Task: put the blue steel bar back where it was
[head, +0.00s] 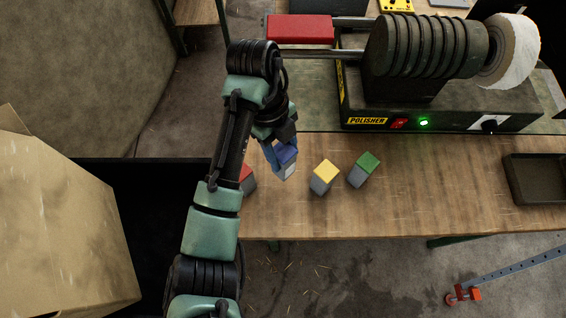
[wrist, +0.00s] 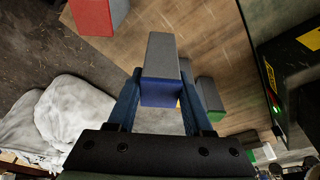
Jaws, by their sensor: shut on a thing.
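The blue steel bar (head: 287,158), grey with a blue end, is held in my gripper (head: 278,148) over the wooden bench. In the wrist view the bar (wrist: 163,65) lies between the two blue fingers of my gripper (wrist: 160,88), its blue end towards the palm. I cannot tell whether its lower end touches the bench. A yellow-ended bar (head: 324,176) and a green-ended bar (head: 365,168) stand to its right. A red-ended bar (head: 248,180) is to its left, partly hidden by my arm; it also shows in the wrist view (wrist: 92,14).
The bench (head: 440,205) has free room right of the green-ended bar. A polisher (head: 440,100) with a lit green lamp stands behind the bars. A dark tray (head: 535,180) is at the right. A cardboard box (head: 65,220) is at the left.

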